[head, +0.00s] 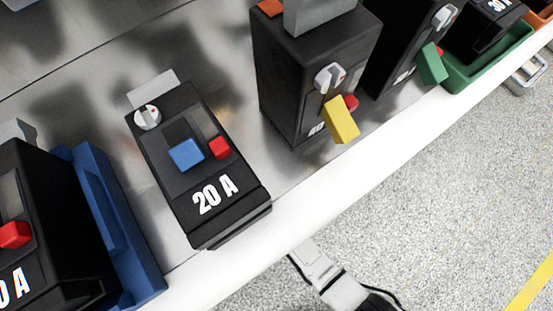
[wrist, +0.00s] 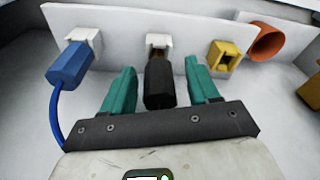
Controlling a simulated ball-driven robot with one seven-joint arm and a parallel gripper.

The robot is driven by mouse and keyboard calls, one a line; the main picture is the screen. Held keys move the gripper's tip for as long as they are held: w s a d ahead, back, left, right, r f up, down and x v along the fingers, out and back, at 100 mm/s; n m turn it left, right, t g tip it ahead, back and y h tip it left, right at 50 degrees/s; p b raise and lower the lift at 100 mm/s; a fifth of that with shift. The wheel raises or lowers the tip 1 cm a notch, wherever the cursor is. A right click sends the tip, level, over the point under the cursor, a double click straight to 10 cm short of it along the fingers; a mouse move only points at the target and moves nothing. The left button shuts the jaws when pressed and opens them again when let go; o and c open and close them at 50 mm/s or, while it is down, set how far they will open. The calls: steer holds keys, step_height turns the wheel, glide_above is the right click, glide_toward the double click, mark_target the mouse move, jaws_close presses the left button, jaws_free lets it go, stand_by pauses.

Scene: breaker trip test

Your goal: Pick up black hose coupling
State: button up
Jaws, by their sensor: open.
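In the wrist view, the black hose coupling (wrist: 159,82) sits below a white bracket (wrist: 158,42) on a pale panel. Its upper end looks brownish and reaches the bracket. My gripper (wrist: 159,68) is open, with one teal finger on each side of the coupling. Gaps show between the coupling and both fingers, so it does not look gripped. The coupling's near end meets the dark gripper bar in the picture; whether they touch I cannot tell. The coupling is not seen in the head view.
A blue connector (wrist: 68,66) with a blue cable hangs at left in the wrist view. A yellow fitting (wrist: 225,57) and an orange ring (wrist: 268,42) are at right. In the head view, a 20 A breaker (head: 196,165) and other breakers stand on a metal bench.

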steer(key=shift+c, duration=0.2)
jaws_close()
stand_by(0.3)
steer(key=shift+r, duration=0.45)
step_height(320, 180, up, 2)
steer(key=shift+r+p, duration=0.1)
steer(key=shift+p, duration=0.55)
steer(key=s+d+r+p, duration=0.1)
steer(key=s+r+p, duration=0.3)
steer(key=s+r, duration=0.75)
steer(key=w+f+m, duration=0.2)
steer(key=w, duration=0.2)
steer(key=w+f+m, duration=0.2)
steer(key=w, duration=0.1)
steer(key=w+f+m, duration=0.2)
steer(key=w, duration=0.2)
steer(key=shift+w+a+f+h, duration=0.35)
steer(key=shift+a+h, duration=0.05)
